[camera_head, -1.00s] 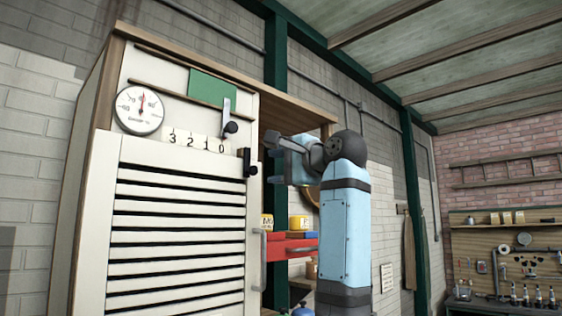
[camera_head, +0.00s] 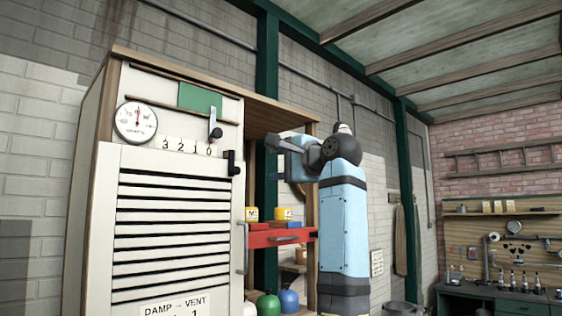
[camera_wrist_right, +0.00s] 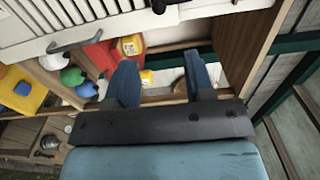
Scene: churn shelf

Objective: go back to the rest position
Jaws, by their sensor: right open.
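My right arm rises in front of the shelf cabinet in the head view, with its blue-grey right gripper (camera_head: 283,145) pointing left near the cabinet's upper right opening. In the right wrist view the two blue fingers (camera_wrist_right: 160,84) stand apart, with nothing held between them. Beyond them are the shelf opening and a yellow container (camera_wrist_right: 130,46). My left gripper is not in either view.
The cabinet has a white louvred door (camera_head: 165,240), a round dial (camera_head: 135,122) and a lever (camera_head: 215,128). A red drawer (camera_head: 270,238) carries yellow containers (camera_head: 283,214). A green ball-like top (camera_head: 267,304) shows below. A workbench (camera_head: 505,298) stands far right.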

